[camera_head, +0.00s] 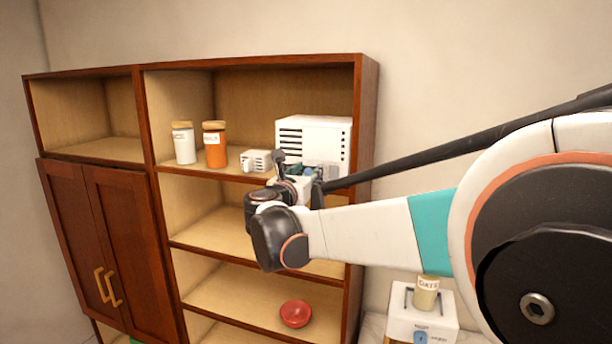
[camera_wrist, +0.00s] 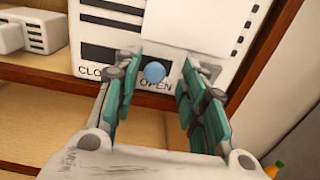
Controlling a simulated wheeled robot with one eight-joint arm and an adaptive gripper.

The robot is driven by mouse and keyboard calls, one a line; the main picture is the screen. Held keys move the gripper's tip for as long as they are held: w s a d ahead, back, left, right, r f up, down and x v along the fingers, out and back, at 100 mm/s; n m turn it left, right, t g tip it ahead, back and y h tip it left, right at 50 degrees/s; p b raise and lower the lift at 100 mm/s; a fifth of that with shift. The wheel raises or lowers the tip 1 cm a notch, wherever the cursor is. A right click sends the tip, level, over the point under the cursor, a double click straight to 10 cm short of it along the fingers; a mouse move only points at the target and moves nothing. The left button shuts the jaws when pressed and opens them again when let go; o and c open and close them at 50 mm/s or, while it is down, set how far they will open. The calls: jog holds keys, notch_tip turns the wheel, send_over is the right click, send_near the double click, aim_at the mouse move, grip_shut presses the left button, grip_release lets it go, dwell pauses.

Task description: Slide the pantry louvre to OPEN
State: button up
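The pantry louvre is a white box (camera_head: 314,140) with dark slots, on the upper shelf at the right. In the wrist view its white front (camera_wrist: 112,14) shows dark slots on the left and a plain white panel (camera_wrist: 187,22) beside them. A round blue knob (camera_wrist: 154,72) sits low on the front, just above the word OPEN; the partly hidden lettering "CLO" is to its left. My gripper (camera_wrist: 160,66) is open, with one teal finger on each side of the knob. I cannot tell whether either finger touches it. In the head view my gripper (camera_head: 306,180) covers the box's lower front.
A small white slotted box (camera_head: 256,161) stands left of the louvre, with an orange jar (camera_head: 215,147) and a white jar (camera_head: 183,145) farther left. The cabinet's right side wall (camera_head: 363,110) is close to the louvre. A red bowl (camera_head: 296,313) lies on a lower shelf.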

jog(key=shift+a, duration=0.1)
notch_tip(320, 180, up, 10)
dwell(0.4)
